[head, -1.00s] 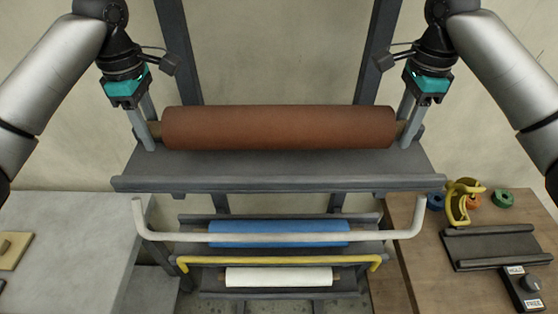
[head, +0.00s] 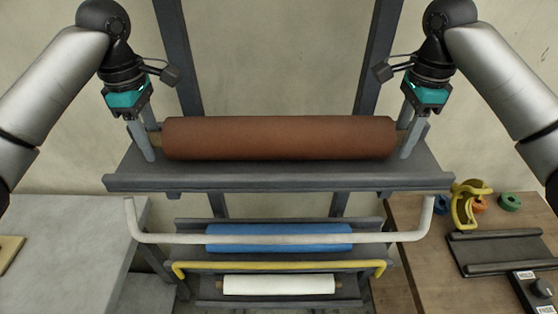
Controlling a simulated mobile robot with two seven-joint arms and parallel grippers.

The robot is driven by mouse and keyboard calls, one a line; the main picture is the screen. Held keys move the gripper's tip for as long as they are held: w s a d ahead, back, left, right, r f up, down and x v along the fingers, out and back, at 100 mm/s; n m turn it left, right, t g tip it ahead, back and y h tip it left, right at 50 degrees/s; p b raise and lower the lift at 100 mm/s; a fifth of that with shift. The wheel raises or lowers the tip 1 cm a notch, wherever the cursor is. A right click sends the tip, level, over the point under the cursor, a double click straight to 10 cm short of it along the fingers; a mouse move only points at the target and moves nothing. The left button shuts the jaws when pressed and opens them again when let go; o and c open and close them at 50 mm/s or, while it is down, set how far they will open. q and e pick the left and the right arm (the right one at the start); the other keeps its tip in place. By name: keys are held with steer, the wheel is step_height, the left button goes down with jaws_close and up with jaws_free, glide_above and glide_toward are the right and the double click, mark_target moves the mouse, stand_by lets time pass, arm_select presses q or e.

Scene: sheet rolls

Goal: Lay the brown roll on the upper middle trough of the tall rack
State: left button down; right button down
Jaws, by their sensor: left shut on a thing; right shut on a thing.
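The brown roll (head: 280,138) lies level across the head view, just over the top grey trough (head: 280,178) of the tall rack. Whether it touches the trough is hard to tell. My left gripper (head: 146,146) is shut on the roll's left core end. My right gripper (head: 409,144) is shut on its right core end. The fingers hide most of both core ends. The trough's front lip is in front of the roll and below it in the picture.
Below, a blue roll (head: 280,230) sits behind a white bar (head: 280,239), and a white roll (head: 280,285) under a yellow bar (head: 280,267). A grey table (head: 70,235) is at left. A wooden bench (head: 420,265) at right bears a dark tray (head: 495,250) and a yellow holder (head: 464,205).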

arm_select(q)
steer(key=shift+f+b, duration=0.25)
steer(key=shift+b, duration=0.05)
arm_select(e)
steer(key=shift+f, duration=0.25)
arm_select(q)
steer(key=c, duration=0.5)
jaws_free()
arm_select(e)
steer(key=c, duration=0.5)
jaws_free()
arm_select(q)
steer(key=shift+r, duration=3.65)
arm_select(e)
steer(key=shift+r, duration=3.7)
